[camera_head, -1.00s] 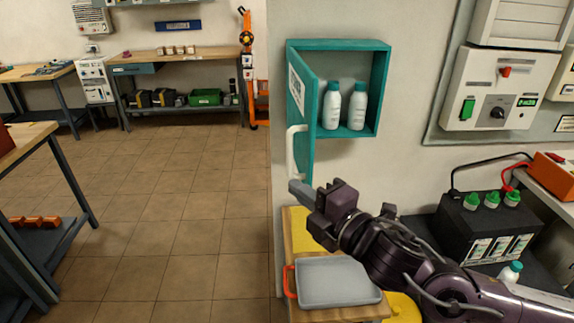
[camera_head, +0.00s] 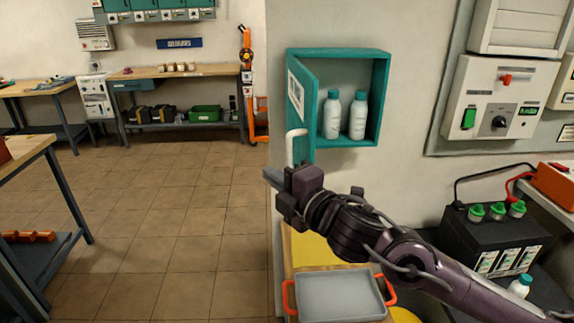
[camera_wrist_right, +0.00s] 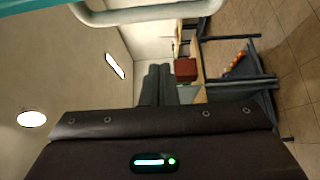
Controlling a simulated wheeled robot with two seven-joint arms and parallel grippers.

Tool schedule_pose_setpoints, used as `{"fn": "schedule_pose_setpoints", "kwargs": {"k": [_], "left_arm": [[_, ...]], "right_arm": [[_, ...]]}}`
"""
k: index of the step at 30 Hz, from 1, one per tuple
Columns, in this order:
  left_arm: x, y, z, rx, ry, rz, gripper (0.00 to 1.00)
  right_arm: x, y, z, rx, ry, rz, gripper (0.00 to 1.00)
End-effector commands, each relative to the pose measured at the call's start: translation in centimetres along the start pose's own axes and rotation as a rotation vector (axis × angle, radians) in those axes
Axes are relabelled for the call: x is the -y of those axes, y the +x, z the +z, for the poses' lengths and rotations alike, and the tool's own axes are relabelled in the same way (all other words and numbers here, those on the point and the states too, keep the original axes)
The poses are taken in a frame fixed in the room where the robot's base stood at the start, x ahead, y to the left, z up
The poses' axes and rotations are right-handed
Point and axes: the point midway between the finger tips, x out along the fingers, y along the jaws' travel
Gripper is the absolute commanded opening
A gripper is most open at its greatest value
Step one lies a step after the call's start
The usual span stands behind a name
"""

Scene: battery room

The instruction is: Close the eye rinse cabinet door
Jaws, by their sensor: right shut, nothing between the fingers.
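The teal eye rinse cabinet (camera_head: 377,97) hangs on the wall with two white bottles (camera_head: 332,114) inside, both with teal caps. Its door (camera_head: 301,97) stands open, swung out at the cabinet's left side. The white door handle (camera_head: 291,146) is on the door's outer face; a pale curved bar, likely this handle (camera_wrist_right: 150,14), crosses the top of the right wrist view. My right gripper (camera_head: 271,178) is shut and empty, just below and left of the handle's lower end. Whether it touches the handle cannot be told. My left gripper is not in view.
Below the cabinet, a grey tray (camera_head: 340,296) with orange handles sits on a small wooden table. A black battery (camera_head: 492,238) with green caps and a grey control box (camera_head: 497,98) are to the right. The tiled floor (camera_head: 180,215) at left is clear.

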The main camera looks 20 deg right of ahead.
Motion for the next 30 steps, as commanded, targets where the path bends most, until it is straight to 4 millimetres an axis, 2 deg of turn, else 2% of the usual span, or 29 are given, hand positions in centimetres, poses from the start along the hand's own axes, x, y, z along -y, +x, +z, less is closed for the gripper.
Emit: {"fn": "schedule_pose_setpoints", "kwargs": {"k": [5, 9, 15, 30], "left_arm": [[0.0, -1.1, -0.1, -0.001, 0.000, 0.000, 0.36], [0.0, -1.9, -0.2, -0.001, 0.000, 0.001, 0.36], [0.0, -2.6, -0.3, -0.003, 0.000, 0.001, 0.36], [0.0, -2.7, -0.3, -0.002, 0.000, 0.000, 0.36]], "right_arm": [[-0.3, 2.6, -0.1, -0.001, 0.003, 0.002, 0.00], [-0.1, 1.8, 1.8, 0.004, -0.003, -0.004, 0.00], [0.0, 1.2, 3.4, 0.003, -0.001, -0.003, 0.00], [0.1, 1.0, 3.9, -0.002, 0.000, 0.000, 0.00]]}}
